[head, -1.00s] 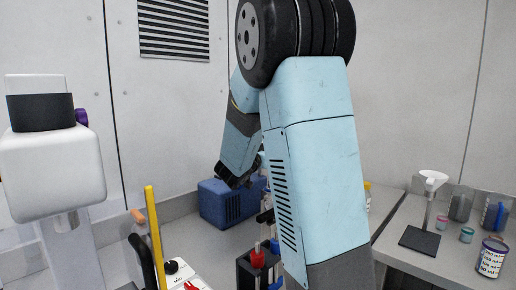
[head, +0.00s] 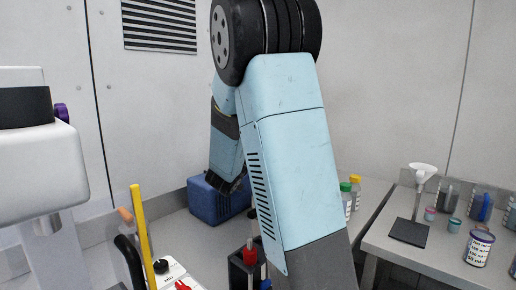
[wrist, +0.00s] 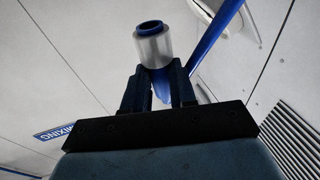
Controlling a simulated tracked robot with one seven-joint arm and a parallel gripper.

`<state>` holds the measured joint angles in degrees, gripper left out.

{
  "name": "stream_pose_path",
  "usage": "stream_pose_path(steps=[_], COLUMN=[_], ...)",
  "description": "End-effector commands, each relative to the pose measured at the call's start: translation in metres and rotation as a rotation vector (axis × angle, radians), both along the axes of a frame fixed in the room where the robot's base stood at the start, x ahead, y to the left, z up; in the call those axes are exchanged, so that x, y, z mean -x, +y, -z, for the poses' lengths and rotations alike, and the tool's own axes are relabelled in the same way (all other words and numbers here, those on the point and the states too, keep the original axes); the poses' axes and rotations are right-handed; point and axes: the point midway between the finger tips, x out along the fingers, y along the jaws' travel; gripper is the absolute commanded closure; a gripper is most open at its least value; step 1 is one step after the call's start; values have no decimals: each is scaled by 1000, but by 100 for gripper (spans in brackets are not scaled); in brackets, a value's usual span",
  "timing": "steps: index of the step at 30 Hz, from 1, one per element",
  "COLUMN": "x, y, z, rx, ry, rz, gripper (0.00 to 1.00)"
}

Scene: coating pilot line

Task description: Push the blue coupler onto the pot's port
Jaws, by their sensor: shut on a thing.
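In the wrist view my gripper (wrist: 158,78) has its two dark fingers closed around the coupler (wrist: 153,47), a pale silvery cylinder with a blue ring at its open end. A blue hose-like strip (wrist: 213,45) runs from behind the fingers to the upper right. The coupler's lower part is hidden between the fingers.
A yellow post (head: 143,235) and a white control box (head: 172,275) are front left. Bottles (head: 354,190) stand behind my arm. The right bench holds a funnel stand (head: 410,232) and cans (head: 479,247).

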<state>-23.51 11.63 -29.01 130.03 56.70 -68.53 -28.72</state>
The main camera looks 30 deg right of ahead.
Motion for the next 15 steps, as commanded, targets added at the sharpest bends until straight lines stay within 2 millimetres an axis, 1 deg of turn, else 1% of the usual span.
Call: stream_pose_path(steps=[3,9,15], x=[0,0,0], y=[0,0,0], z=[11,26,35], rx=[1,1,1], ry=[4,3,1], rz=[0,0,0], gripper=[100,100,100])
